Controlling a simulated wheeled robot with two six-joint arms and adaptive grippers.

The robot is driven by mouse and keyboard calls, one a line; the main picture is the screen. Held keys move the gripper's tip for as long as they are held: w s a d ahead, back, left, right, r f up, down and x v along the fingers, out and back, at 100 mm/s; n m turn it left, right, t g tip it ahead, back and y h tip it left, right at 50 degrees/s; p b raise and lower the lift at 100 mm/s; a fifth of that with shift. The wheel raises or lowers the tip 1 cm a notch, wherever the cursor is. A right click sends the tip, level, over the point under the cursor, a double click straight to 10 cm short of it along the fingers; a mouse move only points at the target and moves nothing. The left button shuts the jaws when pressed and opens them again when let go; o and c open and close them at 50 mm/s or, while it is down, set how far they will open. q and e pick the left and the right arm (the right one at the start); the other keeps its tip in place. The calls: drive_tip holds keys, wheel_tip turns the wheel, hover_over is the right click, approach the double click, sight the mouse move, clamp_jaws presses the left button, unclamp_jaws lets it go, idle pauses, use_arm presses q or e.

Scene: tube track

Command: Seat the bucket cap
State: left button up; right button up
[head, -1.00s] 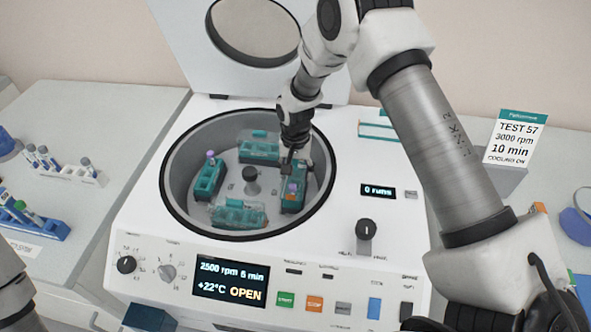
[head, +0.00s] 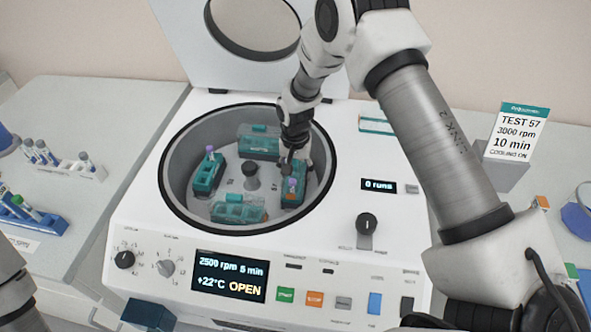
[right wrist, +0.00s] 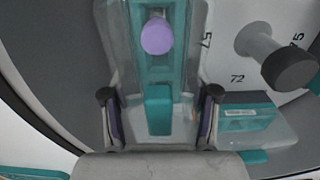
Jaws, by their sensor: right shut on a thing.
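The right bucket (head: 289,198) sits in the open rotor chamber, teal, with a purple-capped tube (head: 292,183) showing in it. The purple tube top also shows in the right wrist view (right wrist: 157,36). My right gripper (head: 294,168) is over this bucket. In the right wrist view its two fingers (right wrist: 158,118) are shut on the clear bucket cap, on either side of the cap's teal tab (right wrist: 159,108). The clear cap lies over or close above the bucket; I cannot tell whether it touches the rim. My left gripper is out of view.
The rotor also holds a left bucket (head: 205,176) with a purple-topped tube, a back bucket (head: 259,147) and a front bucket (head: 238,212). The rotor hub (head: 251,171) stands in the middle. The chamber wall surrounds them; the lid (head: 262,68) stands open behind.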

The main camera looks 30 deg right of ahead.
drive_tip(key=shift+f, duration=0.15)
drive_tip(key=shift+f, duration=0.3)
drive_tip(key=o, duration=1.2)
wheel_tip(320, 180, up, 12)
drive_tip(key=shift+r, duration=0.1)
